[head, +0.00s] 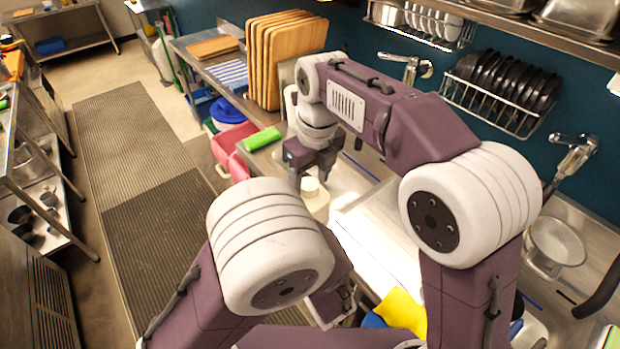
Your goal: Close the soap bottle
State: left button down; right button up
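A white soap bottle (316,204) with a pale round cap (310,184) stands upright on the counter by the sink, left of centre. My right gripper (311,178) points down right at the bottle's top. Its two dark fingers are apart, one on each side of the cap as seen here. I cannot tell whether they touch it. My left arm's large white joint fills the lower middle. A small part of its far end (333,301) shows low in the middle, and its fingers cannot be made out.
A green sponge (261,138) lies on the counter left of the bottle. Wooden boards (285,55) stand behind it. A yellow cloth (401,310) lies at the front. A strainer (555,245) is at the right, and a tap (405,67) is behind my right arm.

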jog(key=shift+r, duration=2.3)
jog(key=shift+c, duration=0.5)
